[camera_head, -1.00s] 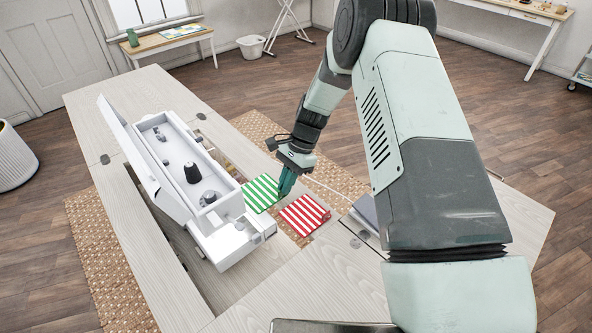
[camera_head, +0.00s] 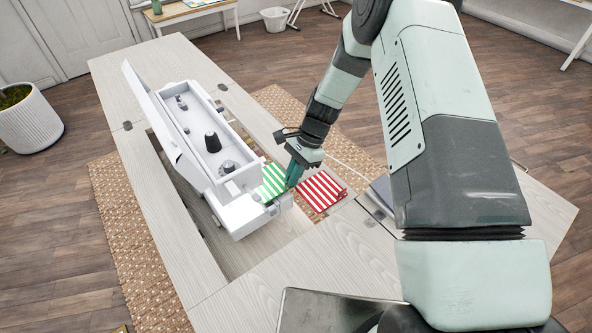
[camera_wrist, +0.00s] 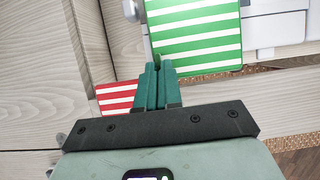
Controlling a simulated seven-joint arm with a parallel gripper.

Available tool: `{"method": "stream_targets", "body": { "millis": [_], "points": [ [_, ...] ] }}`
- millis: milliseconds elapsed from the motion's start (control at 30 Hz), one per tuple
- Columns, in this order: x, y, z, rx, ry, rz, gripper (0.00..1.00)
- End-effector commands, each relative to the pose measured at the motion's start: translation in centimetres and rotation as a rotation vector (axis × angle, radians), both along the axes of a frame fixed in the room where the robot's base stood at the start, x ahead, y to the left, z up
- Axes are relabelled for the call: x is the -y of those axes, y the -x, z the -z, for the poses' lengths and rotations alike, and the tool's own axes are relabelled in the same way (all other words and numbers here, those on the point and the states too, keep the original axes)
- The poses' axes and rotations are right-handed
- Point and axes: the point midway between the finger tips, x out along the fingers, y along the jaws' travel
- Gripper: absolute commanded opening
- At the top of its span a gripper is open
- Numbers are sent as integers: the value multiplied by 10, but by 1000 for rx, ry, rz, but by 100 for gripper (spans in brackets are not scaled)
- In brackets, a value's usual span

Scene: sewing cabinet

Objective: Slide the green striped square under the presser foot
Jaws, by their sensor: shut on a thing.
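The green striped square (camera_head: 271,183) lies flat beside the white sewing machine (camera_head: 240,210), its left part hidden behind the machine in the head view. In the wrist view the green striped square (camera_wrist: 195,35) reaches up to the machine's white edge. My gripper (camera_head: 292,183) is shut on the square's near edge. In the wrist view my gripper (camera_wrist: 157,66) shows its teal fingertips together at that edge. The presser foot itself I cannot make out; the machine's head hides that area in the head view.
The cabinet (camera_head: 300,270) has an open well around the machine. A dark flat item (camera_head: 381,190) lies further right. The front of the cabinet top is clear.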

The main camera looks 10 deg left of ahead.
Motion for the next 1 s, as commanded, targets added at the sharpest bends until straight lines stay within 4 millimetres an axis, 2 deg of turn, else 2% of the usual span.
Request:
{"method": "stream_targets", "body": {
  "millis": [1000],
  "points": [
    [-5, 5, 12, 1, 1, 0, 0]
  ]
}}
